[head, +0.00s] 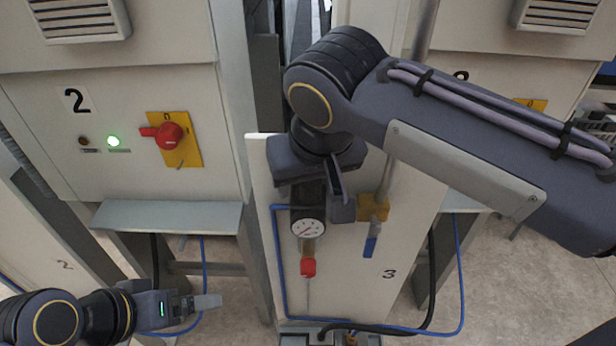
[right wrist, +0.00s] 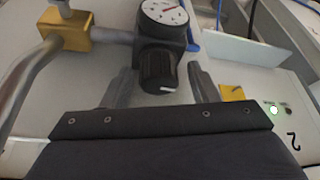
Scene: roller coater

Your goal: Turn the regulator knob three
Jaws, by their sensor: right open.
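The regulator on panel 3 has a black body, a round white gauge (head: 308,228) and a red fitting (head: 307,267) below. Its black knob (right wrist: 157,70), with a white mark, shows in the right wrist view; my right gripper largely hides it in the head view. My right gripper (right wrist: 161,86) is open, one finger on each side of the knob. Small gaps seem to remain between fingers and knob; contact is not clear. My left gripper (head: 208,301) is at the lower left, away from the regulator, seen side-on; its opening cannot be judged.
A yellow valve block (head: 373,208) with a blue lever (head: 371,247) sits right of the regulator. Blue tubing (head: 275,260) runs down panel 3. A red rotary switch (head: 170,135) is on cabinet 2, above a grey shelf (head: 168,217).

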